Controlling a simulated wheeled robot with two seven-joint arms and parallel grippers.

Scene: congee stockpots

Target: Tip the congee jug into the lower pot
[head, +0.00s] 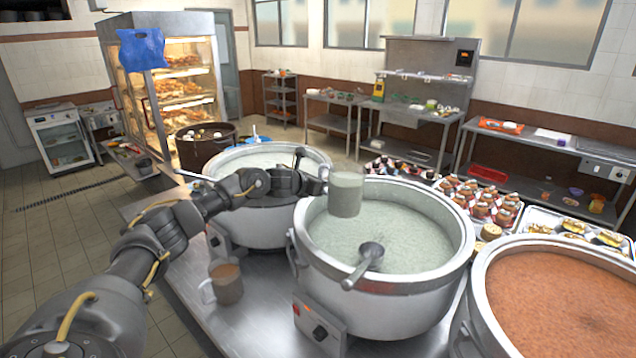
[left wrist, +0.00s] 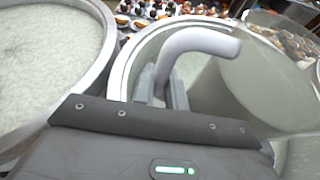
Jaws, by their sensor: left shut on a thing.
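My left gripper (head: 322,181) is shut on the handle of the clear congee jug (head: 346,196). The jug looks upright and holds pale green-white congee. It is over the left rear part of the middle steel pot (head: 466,246), which holds pale congee and a ladle (head: 364,262). A second pot of pale congee (head: 322,160) stands further back, higher in the picture. In the left wrist view the jug (left wrist: 262,88) is at the right, its handle (left wrist: 205,42) between the fingers (left wrist: 165,92). My right gripper is not in view.
A large pot of orange-brown food (head: 565,290) stands at the right. A mug with brown contents (head: 228,286) is on the steel counter (head: 190,290) in front. Trays of small cups and food (head: 485,205) lie behind the pots.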

